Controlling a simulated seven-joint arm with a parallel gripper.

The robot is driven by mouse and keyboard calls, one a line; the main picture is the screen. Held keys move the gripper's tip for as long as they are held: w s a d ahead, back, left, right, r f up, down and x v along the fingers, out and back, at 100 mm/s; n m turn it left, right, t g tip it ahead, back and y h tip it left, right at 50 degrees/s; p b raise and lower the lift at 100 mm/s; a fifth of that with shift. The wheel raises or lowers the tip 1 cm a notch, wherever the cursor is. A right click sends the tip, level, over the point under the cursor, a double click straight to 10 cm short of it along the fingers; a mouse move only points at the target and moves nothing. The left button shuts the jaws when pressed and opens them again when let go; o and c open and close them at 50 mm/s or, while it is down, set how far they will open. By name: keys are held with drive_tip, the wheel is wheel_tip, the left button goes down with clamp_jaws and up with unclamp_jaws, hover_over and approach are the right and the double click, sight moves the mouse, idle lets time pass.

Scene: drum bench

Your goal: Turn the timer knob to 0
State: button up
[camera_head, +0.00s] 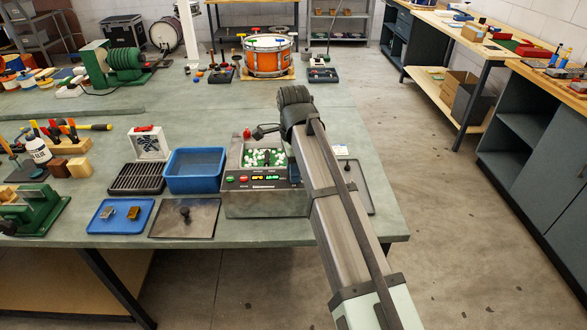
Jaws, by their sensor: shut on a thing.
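The tumbling machine (265,204) stands near the front right of the green bench. Its sloped front panel has a green button, a red button and a lit display (264,178). Green and white pieces (262,158) lie in its open top. No timer knob can be made out; my arm crosses in front of the panel's right end and hides that part. The fingers of my gripper are hidden behind my arm, so what they touch does not show.
Left of the machine are a blue bin (195,190), a black rack (138,190), a blue tray (121,228) with small blocks, and a dark plate (168,229) with a black knob. A grey tray (364,205) lies right of my arm. A drum (268,62) stands behind.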

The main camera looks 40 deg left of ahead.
drive_tip(key=n, duration=0.4)
drive_tip(key=shift+n, duration=0.3)
drive_tip(key=n, duration=0.4)
drive_tip(key=shift+n, duration=0.3)
drive_tip(key=n, duration=0.3)
drive_tip(key=shift+n, duration=0.3)
drive_tip(key=n, duration=0.4)
drive_tip(key=shift+n, duration=0.3)
drive_tip(key=n, duration=1.2)
drive_tip(key=shift+n, duration=2.2)
